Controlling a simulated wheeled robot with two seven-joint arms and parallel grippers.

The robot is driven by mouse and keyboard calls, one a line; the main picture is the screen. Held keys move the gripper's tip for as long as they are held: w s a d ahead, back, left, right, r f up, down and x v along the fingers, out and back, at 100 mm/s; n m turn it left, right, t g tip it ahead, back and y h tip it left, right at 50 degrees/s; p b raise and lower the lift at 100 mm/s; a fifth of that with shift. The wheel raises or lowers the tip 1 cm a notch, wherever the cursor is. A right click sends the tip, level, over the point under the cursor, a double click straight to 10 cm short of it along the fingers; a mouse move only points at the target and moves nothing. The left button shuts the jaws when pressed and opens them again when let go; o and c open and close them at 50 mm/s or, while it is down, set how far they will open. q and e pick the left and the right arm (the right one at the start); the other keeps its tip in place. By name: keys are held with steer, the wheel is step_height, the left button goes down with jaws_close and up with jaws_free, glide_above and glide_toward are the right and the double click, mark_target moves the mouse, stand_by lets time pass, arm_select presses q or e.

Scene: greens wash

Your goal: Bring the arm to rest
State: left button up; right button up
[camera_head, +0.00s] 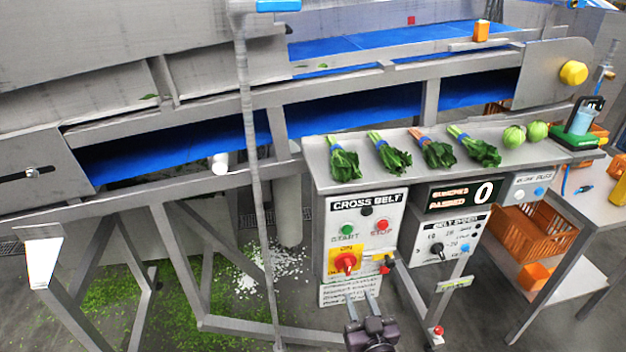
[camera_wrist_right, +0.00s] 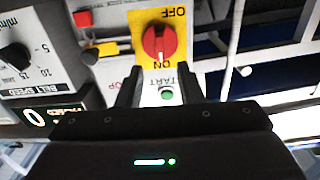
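My right gripper (camera_head: 361,298) is in front of and below the control panel (camera_head: 398,226) in the head view, its fingers pointing up towards it. In the right wrist view the two fingers of this gripper (camera_wrist_right: 158,88) stand apart with nothing between them. Beyond them is a red rotary switch (camera_wrist_right: 160,42) on a yellow plate, which also shows in the head view (camera_head: 345,263). The fingers look clear of the switch. A green start button (camera_wrist_right: 167,93) shows between the fingertips, further off. My left gripper and arm are not in view.
Several bunches of greens (camera_head: 344,162) lie on the steel shelf (camera_head: 330,186) above the panel. A counter (camera_head: 483,192) reads 0. A blue conveyor belt (camera_head: 170,147) runs behind. An orange crate (camera_head: 530,232) stands at right. A grey upright post (camera_head: 254,170) is left of the panel.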

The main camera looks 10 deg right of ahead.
steer(key=s+f+n+g, duration=0.1)
steer(key=s+f+g, duration=0.4)
steer(key=f, duration=0.8)
steer(key=s+f+g, duration=0.3)
steer(key=s+f, duration=0.4)
steer(key=f, duration=0.6)
steer(key=s+d+f+g, duration=0.1)
steer(key=s+f+g, duration=0.2)
steer(key=s, duration=0.6)
steer(key=s+d+f+g, duration=0.2)
steer(key=s+f+g, duration=0.1)
steer(key=s+f, duration=0.5)
steer(key=s+d+f+n+g, duration=0.1)
steer(key=s+f+g, duration=0.2)
steer(key=s, duration=0.9)
step_height(320, 180, down, 3)
steer(key=shift+d+r+h, duration=0.1)
steer(key=shift+d+h, duration=0.05)
steer(key=shift+h, duration=0.15)
